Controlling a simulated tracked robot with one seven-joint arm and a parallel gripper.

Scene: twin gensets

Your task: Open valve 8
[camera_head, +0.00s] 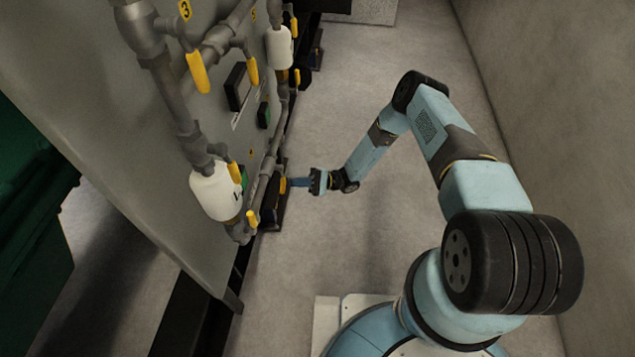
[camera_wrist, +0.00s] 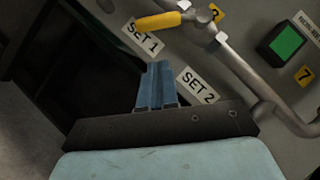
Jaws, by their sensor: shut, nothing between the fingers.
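In the wrist view a valve with a yellow lever handle (camera_wrist: 160,21) sits on a grey pipe. A yellow number tag (camera_wrist: 217,13) beside it is partly hidden, and I cannot read for sure whether it is 8. My gripper (camera_wrist: 157,70) has its blue fingers together and empty, below the yellow lever and apart from it in the picture.
Labels SET 1 (camera_wrist: 142,36) and SET 2 (camera_wrist: 198,85) are on the panel, with a green-faced box (camera_wrist: 286,42) and a tag 7 (camera_wrist: 303,76). Pipes with more yellow levers (camera_head: 198,72) and white canisters (camera_head: 216,190) line the panel. The floor (camera_head: 340,100) right of it is clear.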

